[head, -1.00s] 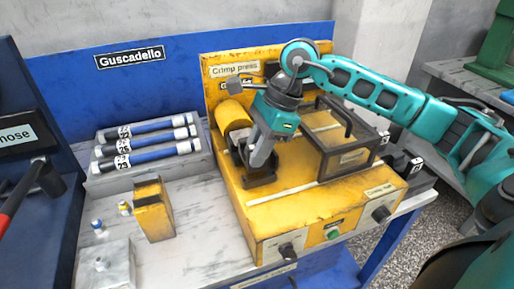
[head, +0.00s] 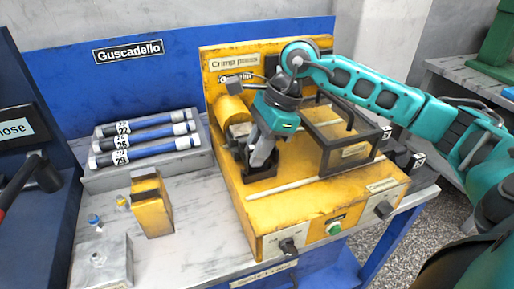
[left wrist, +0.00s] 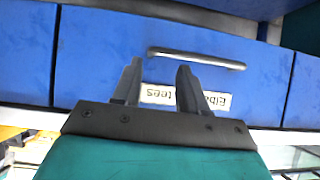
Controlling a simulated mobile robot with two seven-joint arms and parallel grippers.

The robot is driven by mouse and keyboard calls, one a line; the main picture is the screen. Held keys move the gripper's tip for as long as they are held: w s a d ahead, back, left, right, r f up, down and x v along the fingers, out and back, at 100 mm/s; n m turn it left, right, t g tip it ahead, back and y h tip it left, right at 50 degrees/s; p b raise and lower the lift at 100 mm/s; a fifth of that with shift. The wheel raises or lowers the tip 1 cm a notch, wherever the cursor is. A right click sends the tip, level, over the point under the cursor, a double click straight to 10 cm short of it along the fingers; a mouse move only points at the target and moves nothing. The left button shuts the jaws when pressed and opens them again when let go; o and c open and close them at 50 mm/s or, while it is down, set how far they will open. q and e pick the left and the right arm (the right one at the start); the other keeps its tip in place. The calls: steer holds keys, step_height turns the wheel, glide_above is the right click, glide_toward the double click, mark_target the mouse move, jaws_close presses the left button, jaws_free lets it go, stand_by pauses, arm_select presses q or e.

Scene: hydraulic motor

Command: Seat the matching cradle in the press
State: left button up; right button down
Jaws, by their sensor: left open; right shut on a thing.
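The yellow crimp press (head: 300,215) stands on the bench. My right gripper (head: 258,160) points down over the dark seat (head: 262,174) on the left part of the press bed. It is shut on a dark piece, probably a cradle, that is mostly hidden by the fingers; I cannot tell whether it is fully down in the seat. Other dark cradles with white number labels (head: 413,161) stand at the right side of the press. My left gripper (left wrist: 158,75) shows in the left wrist view, open and empty, in front of blue drawers.
A dark-framed guard (head: 345,140) stands on the press, right of my right gripper. Three labelled blue hoses (head: 150,142) lie on a grey rack at left. A yellow block (head: 150,205) stands on the bench before them. A drawer handle (left wrist: 197,58) lies beyond my left gripper.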

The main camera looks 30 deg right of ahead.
arm_select(q)
steer(key=shift+w+f+b, duration=0.15)
steer(key=shift+f+b, duration=0.35)
arm_select(e)
steer(key=shift+f, duration=0.55)
steer(key=c, duration=0.9)
jaws_free()
arm_select(q)
steer(key=shift+f, duration=0.1)
arm_select(e)
steer(key=shift+s+f, duration=0.15)
steer(key=shift+f, duration=0.05)
steer(key=shift+d+r, duration=0.2)
steer(key=shift+r, duration=0.45)
arm_select(q)
steer(key=shift+d+r+p, duration=0.2)
steer(key=shift+r+p, duration=0.35)
steer(key=shift+r, duration=0.25)
arm_select(e)
steer(key=shift+v, duration=6.05)
arm_select(q)
steer(key=shift+r, duration=0.1)
